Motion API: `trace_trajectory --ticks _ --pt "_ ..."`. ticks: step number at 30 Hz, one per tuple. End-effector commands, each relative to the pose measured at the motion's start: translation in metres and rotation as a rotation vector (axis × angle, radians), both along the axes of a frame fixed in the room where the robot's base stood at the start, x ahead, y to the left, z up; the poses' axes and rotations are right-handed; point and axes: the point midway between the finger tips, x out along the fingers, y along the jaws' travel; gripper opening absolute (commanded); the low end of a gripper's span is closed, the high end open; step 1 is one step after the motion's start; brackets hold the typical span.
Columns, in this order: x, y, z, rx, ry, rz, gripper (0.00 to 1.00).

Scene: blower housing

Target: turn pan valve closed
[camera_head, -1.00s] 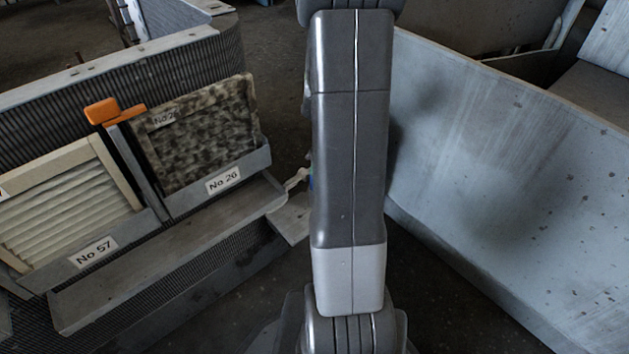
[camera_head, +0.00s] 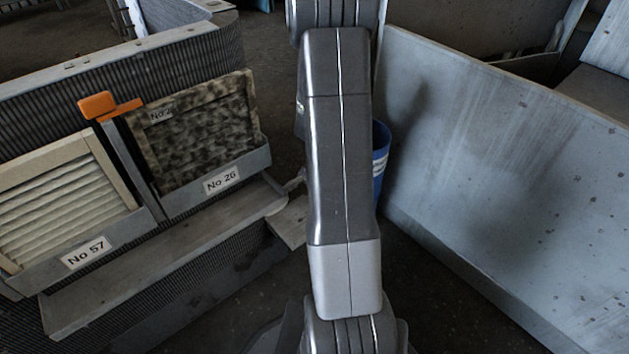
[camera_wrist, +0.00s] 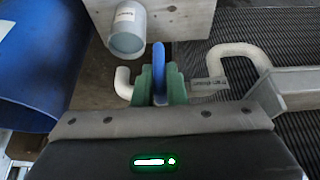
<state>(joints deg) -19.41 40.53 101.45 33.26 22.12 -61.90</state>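The pan valve's blue handle (camera_wrist: 158,62) stands between the two green fingers of my gripper (camera_wrist: 159,84) in the wrist view. The fingers lie close along both sides of it and appear shut on it. The valve body is hidden behind the fingers. A white pipe elbow (camera_wrist: 123,84) shows just left of the fingers. A small label tag (camera_wrist: 209,86) sits to their right, its text too blurred to read fully. In the head view my arm hides the gripper and the handle.
A blue bin (camera_wrist: 38,65) stands at left in the wrist view; it also shows behind my arm in the head view (camera_head: 381,160). A labelled grey pipe (camera_wrist: 128,32) and a white bent pipe (camera_wrist: 238,52) are near. Filter panels (camera_head: 200,135) stand left, a grey metal panel (camera_head: 500,180) right.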

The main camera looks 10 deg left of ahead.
Motion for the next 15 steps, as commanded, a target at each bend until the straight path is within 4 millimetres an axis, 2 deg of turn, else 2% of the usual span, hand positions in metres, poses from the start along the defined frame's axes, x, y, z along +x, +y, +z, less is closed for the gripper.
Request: trace_trajectory --ticks 15 --pt "0.0021 -0.0019 -0.0030 0.045 0.057 -0.002 0.00"
